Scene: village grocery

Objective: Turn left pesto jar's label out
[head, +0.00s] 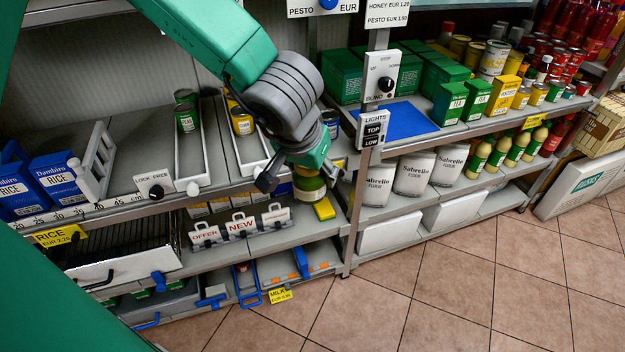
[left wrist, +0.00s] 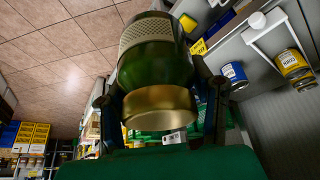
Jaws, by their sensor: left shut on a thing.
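My left gripper (head: 305,168) is shut on a green glass pesto jar (head: 309,189), above the front of the middle shelf. The fingers cover its upper part in the head view. In the left wrist view the jar (left wrist: 155,65) fills the middle, with its gold lid (left wrist: 160,106) towards me between the fingers of the gripper (left wrist: 160,120). A pale patterned patch (left wrist: 150,30) shows on the jar's far part; I cannot tell whether it is the label. I cannot read any print on the jar. My right gripper is not in view.
White OFFER and NEW tags (head: 240,226) stand to the left. A post with a LIGHTS switch (head: 372,128) rises close at the right. Cans (head: 242,121) stand in white lanes behind.

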